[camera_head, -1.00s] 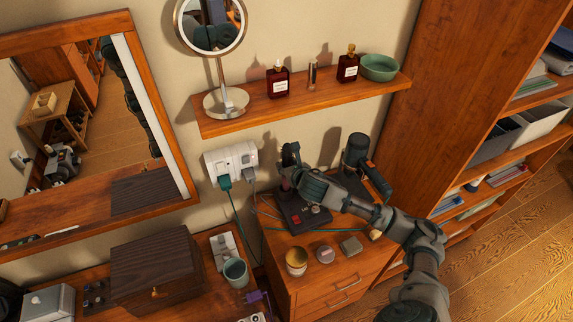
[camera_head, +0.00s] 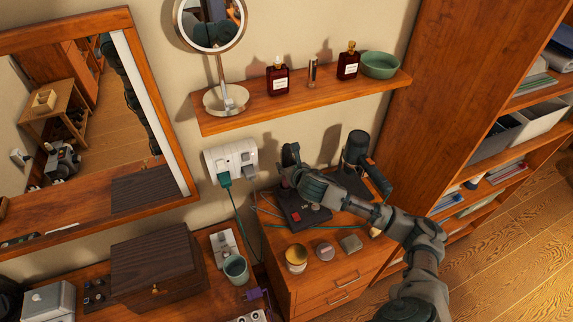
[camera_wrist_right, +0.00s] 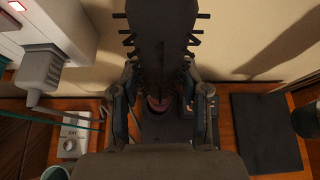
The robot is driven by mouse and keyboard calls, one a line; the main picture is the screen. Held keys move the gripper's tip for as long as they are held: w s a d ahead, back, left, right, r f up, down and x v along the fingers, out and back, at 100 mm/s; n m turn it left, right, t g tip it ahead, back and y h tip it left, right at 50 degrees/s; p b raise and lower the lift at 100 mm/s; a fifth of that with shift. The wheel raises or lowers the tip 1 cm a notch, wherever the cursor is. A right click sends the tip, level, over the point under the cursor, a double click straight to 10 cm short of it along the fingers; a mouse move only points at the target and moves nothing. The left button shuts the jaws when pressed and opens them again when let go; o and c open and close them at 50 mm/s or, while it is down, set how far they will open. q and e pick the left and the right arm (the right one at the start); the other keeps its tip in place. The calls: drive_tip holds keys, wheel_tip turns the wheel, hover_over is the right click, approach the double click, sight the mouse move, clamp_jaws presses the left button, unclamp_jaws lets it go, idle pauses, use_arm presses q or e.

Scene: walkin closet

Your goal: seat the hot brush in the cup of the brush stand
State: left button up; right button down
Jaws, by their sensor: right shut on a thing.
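The dark hot brush (camera_head: 290,154) is held by my right gripper (camera_head: 290,176) above the left part of the drawer cabinet. In the right wrist view the brush (camera_wrist_right: 165,40) shows bristles on both sides, and the two fingers (camera_wrist_right: 165,103) close around its lower part. The dark brush stand (camera_head: 304,213) with a red switch is on the cabinet below the gripper. A small reddish round part shows between the fingers in the wrist view; whether it is the cup is unclear. The brush's lower end is hidden. My left gripper is not in view.
A dark hairdryer-like device (camera_head: 357,150) stands to the right. A gold-rimmed jar (camera_head: 296,257), a round tin (camera_head: 325,251) and a grey block (camera_head: 351,243) sit in front. A wall socket (camera_head: 231,160) with plugs and cords is close on the left. The shelf (camera_head: 305,94) is above.

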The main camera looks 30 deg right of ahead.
drive_tip(key=shift+d+f, duration=0.2)
drive_tip(key=shift+f, duration=0.35)
drive_tip(key=c, duration=0.7)
unclamp_jaws()
drive_tip(key=shift+o, duration=1)
drive_tip(key=shift+d, duration=0.2)
drive_tip(key=v, duration=1.1)
drive_tip(key=shift+s+r, duration=0.15)
drive_tip(key=shift+s, duration=0.25)
